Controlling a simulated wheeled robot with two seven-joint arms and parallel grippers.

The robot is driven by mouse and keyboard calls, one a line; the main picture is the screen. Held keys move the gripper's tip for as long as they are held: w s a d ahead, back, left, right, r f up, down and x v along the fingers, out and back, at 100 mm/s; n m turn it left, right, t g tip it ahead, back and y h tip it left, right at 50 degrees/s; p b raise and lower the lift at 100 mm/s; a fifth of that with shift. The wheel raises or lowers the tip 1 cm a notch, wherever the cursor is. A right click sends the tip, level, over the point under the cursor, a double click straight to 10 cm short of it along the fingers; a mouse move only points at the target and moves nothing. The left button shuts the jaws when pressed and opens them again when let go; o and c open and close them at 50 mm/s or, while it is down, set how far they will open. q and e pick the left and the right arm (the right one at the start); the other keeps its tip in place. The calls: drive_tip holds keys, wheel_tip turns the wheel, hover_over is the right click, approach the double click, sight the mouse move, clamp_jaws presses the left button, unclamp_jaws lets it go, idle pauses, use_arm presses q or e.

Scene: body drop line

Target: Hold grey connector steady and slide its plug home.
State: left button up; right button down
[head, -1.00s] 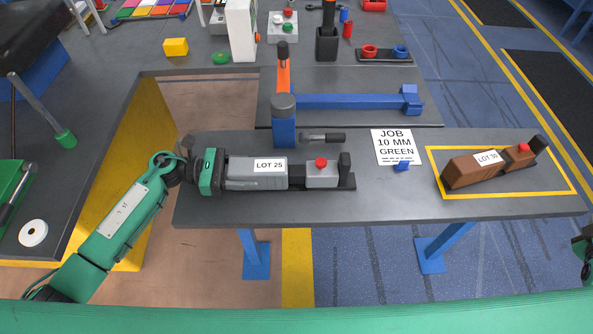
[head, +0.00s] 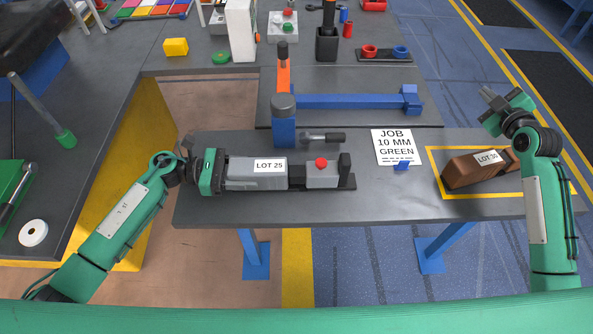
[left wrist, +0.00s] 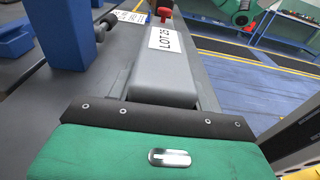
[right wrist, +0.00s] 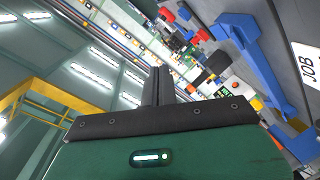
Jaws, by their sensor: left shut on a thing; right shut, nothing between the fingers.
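The grey connector (head: 240,182), labelled LOT 25, lies on a dark base on the front table; it also shows in the left wrist view (left wrist: 165,82). Its grey plug (head: 318,181) with a red button (head: 321,162) is on the same base to the right, with a dark gap between them. My left gripper (head: 222,172) is shut on the connector's left end. My right gripper (head: 488,98) is shut and empty, raised at the right above the brown connector, well away from the plug. In the right wrist view its closed fingers (right wrist: 158,85) have nothing between them.
A brown connector (head: 468,172) labelled LOT 30 lies in a yellow outline at the right. A job card (head: 397,146) reads 10 MM GREEN. A handled tool (head: 322,137) lies behind the plug. A blue post (head: 284,130) stands behind the grey connector.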

drive_tip(key=w+a+r+n+g+y, duration=0.1)
drive_tip(key=w+a+r+n+y, duration=0.15)
drive_tip(key=a, duration=0.55)
drive_tip(key=w+a+r+n+g+y, duration=0.1)
drive_tip(key=a+r+y, duration=0.15)
drive_tip(key=a, duration=0.65)
drive_tip(key=s+a+n+g+y, duration=0.1)
drive_tip(key=s+a+n+g, duration=0.25)
drive_tip(key=a, duration=0.65)
drive_tip(key=s+a+n+g+y, duration=0.1)
drive_tip(key=s+a+n+g, duration=0.2)
drive_tip(key=a, duration=0.7)
drive_tip(key=s+d+f+n+g+h, duration=0.35)
drive_tip(key=s+g+h, duration=0.45)
drive_tip(key=s, duration=0.3)
drive_tip(key=shift+m+t, duration=0.25)
drive_tip(key=shift+w+a+f, duration=0.1)
drive_tip(key=shift+f, duration=2.2)
drive_tip(key=shift+w+a+f, duration=0.1)
drive_tip(key=shift+f, duration=2.15)
drive_tip(key=shift+a, duration=0.1)
